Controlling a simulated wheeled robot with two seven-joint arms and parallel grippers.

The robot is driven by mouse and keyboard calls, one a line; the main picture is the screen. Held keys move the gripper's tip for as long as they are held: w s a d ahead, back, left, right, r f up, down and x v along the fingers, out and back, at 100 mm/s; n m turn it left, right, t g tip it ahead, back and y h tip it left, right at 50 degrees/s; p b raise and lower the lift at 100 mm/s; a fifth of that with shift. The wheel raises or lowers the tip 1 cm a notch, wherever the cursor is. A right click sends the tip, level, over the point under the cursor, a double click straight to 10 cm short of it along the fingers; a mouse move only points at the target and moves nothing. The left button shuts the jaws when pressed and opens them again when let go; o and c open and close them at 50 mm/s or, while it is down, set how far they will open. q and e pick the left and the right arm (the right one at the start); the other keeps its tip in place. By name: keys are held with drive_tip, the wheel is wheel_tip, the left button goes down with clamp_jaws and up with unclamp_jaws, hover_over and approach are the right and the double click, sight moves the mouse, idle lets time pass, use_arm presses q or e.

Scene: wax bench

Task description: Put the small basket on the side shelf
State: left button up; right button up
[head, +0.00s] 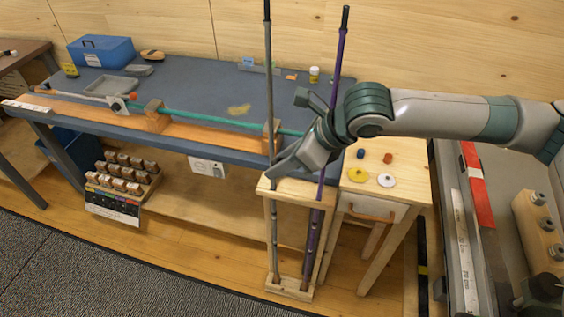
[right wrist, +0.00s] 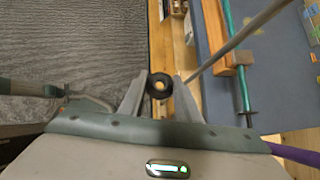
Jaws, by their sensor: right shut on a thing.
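The small basket (right wrist: 151,88) is a black ring with a hole in the middle. It sits between the fingertips of my right gripper (right wrist: 160,82), which is shut on it. In the head view my right gripper (head: 277,171) is over the pole rack, beside the grey pole, and the basket cannot be made out there. The side shelf (head: 411,203) looks like the small wooden stand right of the rack. On its top lie a yellow disc (head: 358,175), a white disc (head: 386,181), a blue piece (head: 361,154) and a red piece (head: 388,158). My left gripper is out of view.
The wooden rack (head: 292,187) holds an upright grey pole (head: 268,70) and a purple pole (head: 339,60), tall obstacles near my gripper. The blue-topped bench (head: 190,95) carries a clamped teal pole (head: 215,121). The shelf's front right top is bare.

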sight(277, 159)
drive_tip(key=shift+w+a+r+m+t+h, duration=0.15)
drive_tip(key=shift+r+m+t+h, duration=0.2)
drive_tip(key=shift+r+m, duration=0.4)
drive_tip(key=shift+w+a+r+m+t+h, duration=0.1)
drive_tip(key=shift+a+r+m+t+h, duration=0.15)
drive_tip(key=shift+r+m+t, duration=0.4)
drive_tip(key=shift+w+a+r+m+t+h, duration=0.1)
drive_tip(key=shift+w+r+m+t+h, duration=0.15)
drive_tip(key=shift+r+m, duration=0.65)
wheel_tip(277, 159, up, 7)
drive_tip(key=w+a+m+t+h, duration=0.1)
drive_tip(key=m+h, duration=0.4)
drive_tip(key=m, duration=0.2)
drive_tip(key=shift+w+r+m, duration=0.15)
drive_tip(key=shift+w+m, duration=0.05)
drive_tip(key=shift+m, duration=0.2)
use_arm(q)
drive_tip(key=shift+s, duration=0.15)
use_arm(e)
drive_tip(key=shift+s+t, duration=0.15)
drive_tip(key=shift+t, duration=0.1)
